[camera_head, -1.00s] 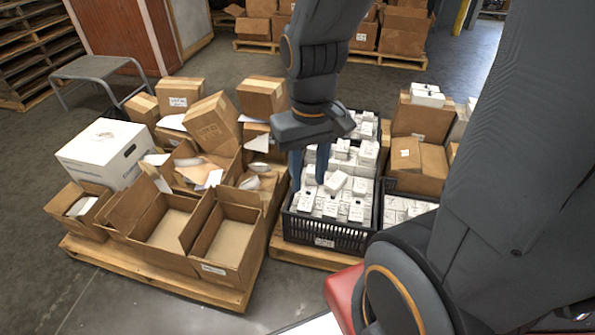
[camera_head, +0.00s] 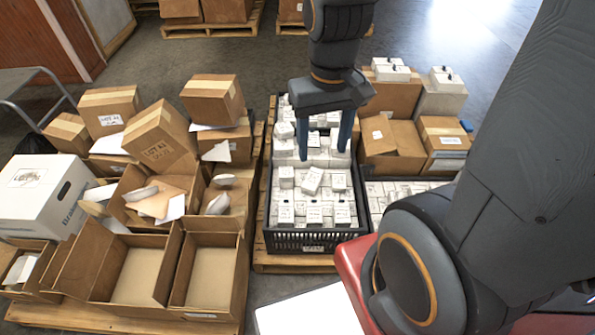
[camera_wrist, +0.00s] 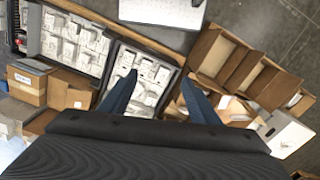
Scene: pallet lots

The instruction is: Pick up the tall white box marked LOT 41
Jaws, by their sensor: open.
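Many small white boxes (camera_head: 312,180) with dark printed marks fill a black crate (camera_head: 312,241) on a pallet. I cannot pick out a LOT 41 mark on any of them. A large white box (camera_head: 40,190) with a hand slot stands at the left, and a white box (camera_head: 441,100) stands at the back right. Brown cartons (camera_head: 160,140) carry marks that look like LOT 41. My gripper (camera_head: 324,150) is open and empty, pointing down over the crate. In the wrist view its two fingers (camera_wrist: 158,76) are apart, with small white boxes beyond and between them.
Open, empty cartons (camera_head: 210,275) stand left of the crate. A second crate of white boxes (camera_head: 395,195) adjoins it at the right, with brown cartons (camera_head: 390,95) behind. Grey floor (camera_head: 240,55) is clear at the back.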

